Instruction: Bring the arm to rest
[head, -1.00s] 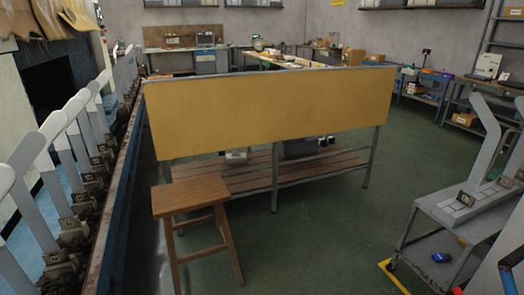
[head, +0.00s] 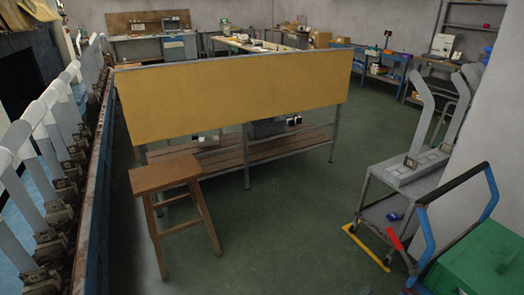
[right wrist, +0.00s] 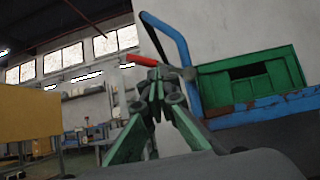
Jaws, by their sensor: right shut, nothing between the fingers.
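My right gripper (right wrist: 157,88) shows in the right wrist view, with its fingers brought together and nothing between them. It points toward the blue-framed cart and appears apart from everything around it. I cannot make out the right gripper clearly in the head view. My left gripper is in neither view. A row of pale sock boards (head: 38,130) stands upright along the machine at the left. Two more grey boards (head: 424,102) stand on a grey trolley (head: 404,172) at the right.
A wooden stool (head: 166,176) stands before the yellow-fronted bench (head: 230,95). At the lower right is a blue-handled cart (head: 490,195) with a red lever (head: 394,239) and a green box (head: 485,262); the green box also shows in the right wrist view (right wrist: 290,70). Central floor is clear.

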